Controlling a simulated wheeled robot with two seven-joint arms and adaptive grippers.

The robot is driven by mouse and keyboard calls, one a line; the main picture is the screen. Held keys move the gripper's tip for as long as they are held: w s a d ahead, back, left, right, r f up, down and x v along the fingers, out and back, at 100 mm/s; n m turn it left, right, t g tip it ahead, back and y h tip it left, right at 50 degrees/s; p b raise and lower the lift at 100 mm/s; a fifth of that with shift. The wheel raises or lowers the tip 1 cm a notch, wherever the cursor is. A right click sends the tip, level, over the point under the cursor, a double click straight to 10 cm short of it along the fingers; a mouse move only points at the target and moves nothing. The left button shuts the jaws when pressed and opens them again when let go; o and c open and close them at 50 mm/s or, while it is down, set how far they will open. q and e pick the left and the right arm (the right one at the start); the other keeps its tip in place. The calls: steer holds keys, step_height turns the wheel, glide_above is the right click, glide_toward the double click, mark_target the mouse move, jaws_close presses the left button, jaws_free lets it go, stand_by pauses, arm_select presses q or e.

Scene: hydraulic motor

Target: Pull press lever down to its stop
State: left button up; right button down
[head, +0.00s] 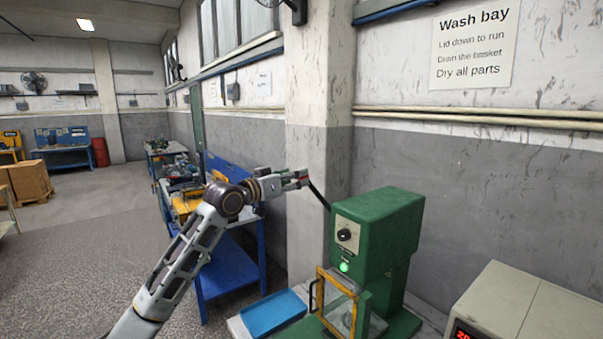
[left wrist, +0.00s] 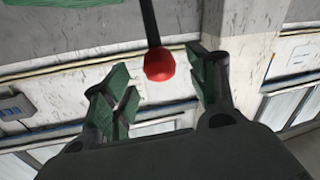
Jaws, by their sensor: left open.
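The green press (head: 378,235) stands at the lower right of the head view, with a dark knob and a lit green lamp on its front. Its black lever (head: 319,194) slants up and left from the press side. The lever's red ball knob (left wrist: 159,65) shows in the left wrist view, between the two open fingers of my left gripper (left wrist: 165,88). In the head view my left gripper (head: 300,179) is at the lever's upper end. The fingers are apart, with visible gaps around the ball. My right gripper is not in view.
A yellow-framed guard (head: 322,295) with a clear pane is on the press front. A blue tray (head: 272,313) lies left of the press. A beige box (head: 525,308) with a red display stands at right. A wall pillar (head: 310,110) rises behind the lever.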

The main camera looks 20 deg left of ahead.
arm_select(q)
steer(key=shift+p+x, duration=0.55)
steer(key=shift+x, duration=1.45)
jaws_close()
